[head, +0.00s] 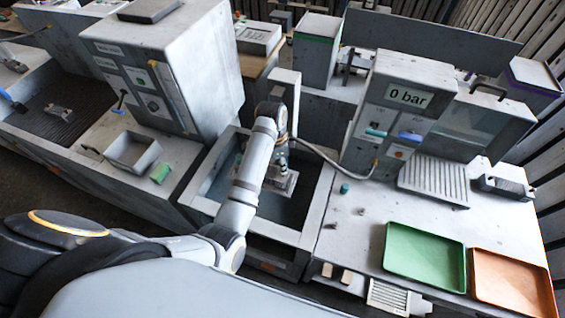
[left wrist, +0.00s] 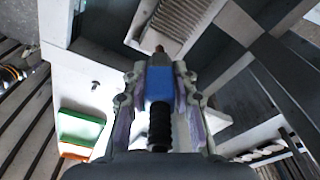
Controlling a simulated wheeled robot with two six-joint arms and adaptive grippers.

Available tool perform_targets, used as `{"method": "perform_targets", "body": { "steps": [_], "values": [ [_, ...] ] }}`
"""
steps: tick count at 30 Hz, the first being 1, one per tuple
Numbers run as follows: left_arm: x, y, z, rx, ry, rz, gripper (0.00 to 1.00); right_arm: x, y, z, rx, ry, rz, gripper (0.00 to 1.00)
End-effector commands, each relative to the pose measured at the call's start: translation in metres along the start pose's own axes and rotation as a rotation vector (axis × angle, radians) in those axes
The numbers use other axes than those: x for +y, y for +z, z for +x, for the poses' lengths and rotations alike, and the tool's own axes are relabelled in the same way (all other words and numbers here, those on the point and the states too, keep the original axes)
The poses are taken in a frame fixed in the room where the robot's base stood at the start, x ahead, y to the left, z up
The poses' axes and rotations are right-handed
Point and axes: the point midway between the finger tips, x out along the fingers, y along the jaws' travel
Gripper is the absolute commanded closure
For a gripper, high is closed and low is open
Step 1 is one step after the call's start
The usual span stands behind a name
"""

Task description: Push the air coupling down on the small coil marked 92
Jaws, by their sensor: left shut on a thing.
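My left gripper (head: 277,170) reaches down into the grey basin in the middle of the head view. In the left wrist view its fingers (left wrist: 159,80) are shut on a blue block with a coppery tip and a black ribbed hose, which looks like the air coupling (left wrist: 159,84). A grey hose runs from the 0 bar box to near this gripper in the head view. A pale metal part (head: 284,183) shows below the gripper in the basin, partly hidden. I cannot make out a coil marked 92. My right gripper is not in view.
The basin (head: 312,215) has raised walls around my gripper. The box reading 0 bar (head: 405,95) stands to the right, and a tall grey cabinet (head: 165,50) to the left. A green tray (head: 424,257) and an orange tray (head: 512,282) lie on the right bench.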

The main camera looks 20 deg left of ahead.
Motion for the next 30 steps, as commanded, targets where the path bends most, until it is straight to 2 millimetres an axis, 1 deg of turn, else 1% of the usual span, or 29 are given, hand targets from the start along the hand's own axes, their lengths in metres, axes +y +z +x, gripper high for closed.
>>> {"method": "perform_targets", "body": {
  "steps": [8, 19, 30],
  "values": [
    [0.0, 0.0, 0.0, 0.001, -0.001, 0.0, 1.0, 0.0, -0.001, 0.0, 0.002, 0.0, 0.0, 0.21],
    [0.001, 0.001, 0.013, 0.0, 0.0, 0.0, 1.0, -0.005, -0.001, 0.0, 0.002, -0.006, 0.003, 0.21],
    [0.0, 0.001, 0.013, 0.001, -0.001, 0.0, 1.0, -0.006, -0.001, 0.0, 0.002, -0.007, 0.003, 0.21]
  ]
}}
